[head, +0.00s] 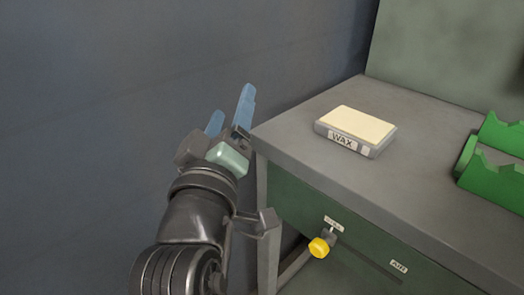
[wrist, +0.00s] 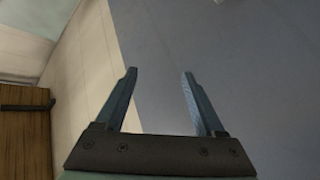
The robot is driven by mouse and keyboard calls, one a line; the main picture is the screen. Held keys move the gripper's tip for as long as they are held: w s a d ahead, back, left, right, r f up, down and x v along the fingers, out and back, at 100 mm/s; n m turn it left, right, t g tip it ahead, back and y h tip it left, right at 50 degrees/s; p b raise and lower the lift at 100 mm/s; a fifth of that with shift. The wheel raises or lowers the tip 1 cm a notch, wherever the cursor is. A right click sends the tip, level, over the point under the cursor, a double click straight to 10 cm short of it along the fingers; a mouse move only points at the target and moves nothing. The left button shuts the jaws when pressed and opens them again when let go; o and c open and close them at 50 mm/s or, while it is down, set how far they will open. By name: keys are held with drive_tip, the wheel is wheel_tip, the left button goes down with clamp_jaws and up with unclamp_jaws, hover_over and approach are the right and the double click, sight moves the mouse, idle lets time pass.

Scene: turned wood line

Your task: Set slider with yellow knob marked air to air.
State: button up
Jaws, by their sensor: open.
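The slider's yellow knob (head: 319,247) sits on the green front panel of the bench, at the left end of a dark slot. A small label above it is too small to read surely. The label marked air (head: 398,267) is at the right, near the slot's other end. My gripper (head: 231,108) is open and empty, raised to the left of the bench corner, up and left of the knob. In the wrist view my gripper (wrist: 158,72) shows two blue fingers apart with nothing between them. The knob is not in the wrist view.
On the grey bench top (head: 300,130) lies a wax block in a tray marked WAX (head: 357,130). A green notched holder (head: 493,165) stands at the right. The bench's left corner is close to my gripper. A brown wooden thing (wrist: 25,135) shows at the wrist view's left.

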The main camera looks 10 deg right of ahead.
wheel_tip(320, 180, down, 7)
drive_tip(key=w+n+g+h+p, duration=0.1)
drive_tip(key=n+g+p, duration=0.1)
drive_tip(key=n+g, duration=0.1)
drive_tip(key=n+g+h+p, duration=0.5)
drive_tip(key=n+h+p, duration=0.45)
drive_tip(key=n, duration=1.05)
approach(315, 251)
drive_tip(key=shift+m+y, duration=0.3)
drive_tip(key=shift+y, duration=0.05)
drive_tip(key=x, duration=1.1)
drive_tip(key=shift+s+r+b, duration=0.1)
drive_tip(key=shift+r+b, duration=0.15)
drive_tip(key=shift+b, duration=0.1)
drive_tip(key=shift+c, duration=0.3)
clamp_jaws()
